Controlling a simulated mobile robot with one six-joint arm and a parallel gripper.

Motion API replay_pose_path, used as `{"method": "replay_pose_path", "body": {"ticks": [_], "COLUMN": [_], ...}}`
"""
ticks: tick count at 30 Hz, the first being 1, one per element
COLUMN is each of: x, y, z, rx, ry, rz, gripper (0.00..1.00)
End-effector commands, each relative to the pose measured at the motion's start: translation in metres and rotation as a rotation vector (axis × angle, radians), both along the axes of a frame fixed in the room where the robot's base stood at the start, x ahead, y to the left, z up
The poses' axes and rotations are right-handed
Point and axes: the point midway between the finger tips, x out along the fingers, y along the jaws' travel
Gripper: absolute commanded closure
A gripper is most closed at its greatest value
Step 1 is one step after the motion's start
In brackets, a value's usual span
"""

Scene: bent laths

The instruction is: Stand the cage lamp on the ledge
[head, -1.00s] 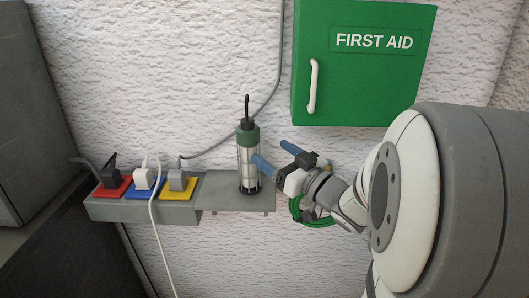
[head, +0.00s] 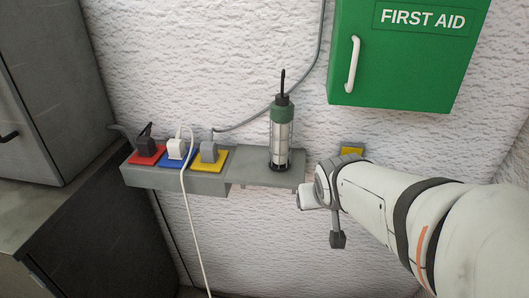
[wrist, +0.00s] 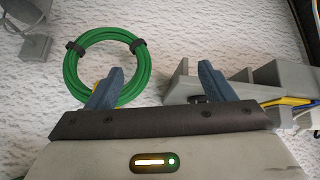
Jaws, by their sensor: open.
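The cage lamp (head: 281,140), with a green collar, a clear caged body and a black hook on top, stands upright on the right part of the grey ledge (head: 245,166) in the head view. My gripper (wrist: 161,70) is open in the wrist view, with its two blue fingers apart and nothing between them. It is clear of the lamp. The ledge also shows at the right of the wrist view (wrist: 222,84), where I cannot make out the lamp. In the head view my fingers are hidden by my arm, just right of the ledge's end.
Red (head: 146,154), blue (head: 177,160) and yellow (head: 208,158) plates with plugs and cords fill the ledge's left part. A green first aid box (head: 405,60) hangs above right. A green coil (wrist: 68,75) lies beyond my left finger. A grey cabinet (head: 50,90) stands left.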

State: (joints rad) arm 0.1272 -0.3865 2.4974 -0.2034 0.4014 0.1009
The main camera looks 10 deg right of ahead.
Motion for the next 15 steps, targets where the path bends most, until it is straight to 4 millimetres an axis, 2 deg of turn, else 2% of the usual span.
{"method": "replay_pose_path", "body": {"ticks": [3,7,10,15], "x": [-0.042,-0.075,-0.089,-0.094], "y": [0.026,0.046,0.057,0.06], "z": [-0.011,-0.017,-0.018,-0.018], "rx": [0.054,0.104,0.125,0.132], "ry": [0.188,0.333,0.391,0.412], "rz": [0.025,0.058,0.077,0.083], "gripper": [0.25,0.25,0.25,0.25]}}
